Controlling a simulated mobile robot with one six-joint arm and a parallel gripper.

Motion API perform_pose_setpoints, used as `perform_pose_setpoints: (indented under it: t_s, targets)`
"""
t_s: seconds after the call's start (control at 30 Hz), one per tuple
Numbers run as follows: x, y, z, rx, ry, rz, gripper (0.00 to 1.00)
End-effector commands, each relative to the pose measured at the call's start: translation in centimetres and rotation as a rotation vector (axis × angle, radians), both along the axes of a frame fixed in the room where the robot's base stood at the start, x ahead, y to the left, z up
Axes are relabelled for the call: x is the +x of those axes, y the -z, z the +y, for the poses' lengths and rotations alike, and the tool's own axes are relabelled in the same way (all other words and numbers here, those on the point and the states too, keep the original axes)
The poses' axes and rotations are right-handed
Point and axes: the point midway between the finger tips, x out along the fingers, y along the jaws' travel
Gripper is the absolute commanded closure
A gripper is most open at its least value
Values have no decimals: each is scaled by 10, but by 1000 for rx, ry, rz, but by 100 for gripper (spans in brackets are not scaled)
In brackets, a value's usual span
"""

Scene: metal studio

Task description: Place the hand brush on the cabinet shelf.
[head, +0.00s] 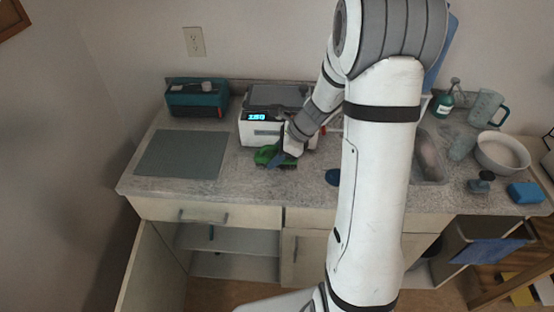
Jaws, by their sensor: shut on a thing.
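The hand brush (266,155) is green and lies low at the countertop, in front of the white appliance. My gripper (284,156) is at the brush's right side and is shut on it; the arm and wrist partly hide the grip. I cannot tell whether the brush touches the counter. The open cabinet below the counter at the left has a shelf (232,241) across its inside. The upper part of the cabinet sits under a drawer, and its door (152,275) stands swung open to the left.
A grey mat (181,154) and a teal toaster (197,98) are left of the white appliance (255,131). A dark blue round thing (333,177), white bowl (502,152), clear jug (487,108) and blue sponge (525,193) are to the right. My arm hides the counter's middle.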

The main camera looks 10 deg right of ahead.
Motion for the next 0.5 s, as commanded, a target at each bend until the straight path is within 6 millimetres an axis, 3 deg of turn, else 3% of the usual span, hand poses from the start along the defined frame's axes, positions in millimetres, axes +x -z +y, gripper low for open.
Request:
perform_pose_setpoints:
  t_s: [0.13, 0.5]
  targets:
    - [0, 19, 0, 1, 1, 2, 89]
    - [0, 24, -1, 0, 1, 0, 89]
